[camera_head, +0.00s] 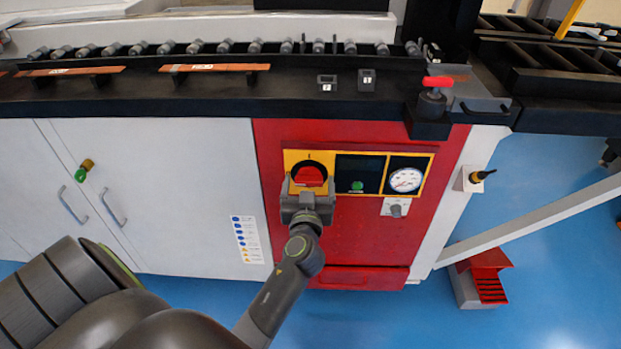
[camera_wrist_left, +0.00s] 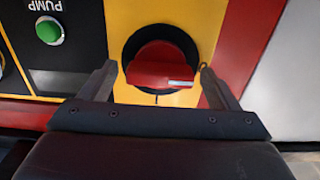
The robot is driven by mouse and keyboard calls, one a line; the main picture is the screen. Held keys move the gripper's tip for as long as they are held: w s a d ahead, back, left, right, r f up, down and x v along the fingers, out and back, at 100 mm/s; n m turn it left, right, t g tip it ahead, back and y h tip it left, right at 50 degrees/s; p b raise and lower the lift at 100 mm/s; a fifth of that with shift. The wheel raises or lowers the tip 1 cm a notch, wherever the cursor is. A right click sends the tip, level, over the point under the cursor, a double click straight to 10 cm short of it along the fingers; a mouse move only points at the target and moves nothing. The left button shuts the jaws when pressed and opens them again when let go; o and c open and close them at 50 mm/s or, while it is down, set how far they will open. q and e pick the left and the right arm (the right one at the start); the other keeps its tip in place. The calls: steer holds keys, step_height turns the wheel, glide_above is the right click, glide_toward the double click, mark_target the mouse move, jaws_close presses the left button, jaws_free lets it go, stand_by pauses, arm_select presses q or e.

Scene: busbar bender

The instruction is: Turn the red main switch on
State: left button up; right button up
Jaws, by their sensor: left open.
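The red main switch (camera_head: 309,175) sits on a yellow plate (camera_head: 292,157) on the red cabinet front. In the left wrist view the red knob (camera_wrist_left: 158,66) lies across a black round base, with a white mark on its right end. My left gripper (camera_head: 308,188) is in front of the switch. Its two fingers (camera_wrist_left: 156,80) are apart, one on each side of the knob, with nothing held. I cannot tell whether either finger touches the knob. My right gripper is not in view.
A green pump button (camera_wrist_left: 49,31) and a round gauge (camera_head: 405,180) are right of the switch in the head view. A small grey knob (camera_head: 396,210) is below the gauge. A red-handled valve (camera_head: 436,90) stands on the black ledge above. Blue floor (camera_head: 370,315) lies below.

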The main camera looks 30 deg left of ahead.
arm_select(q)
steer(key=shift+s, duration=0.1)
steer(key=c, duration=1)
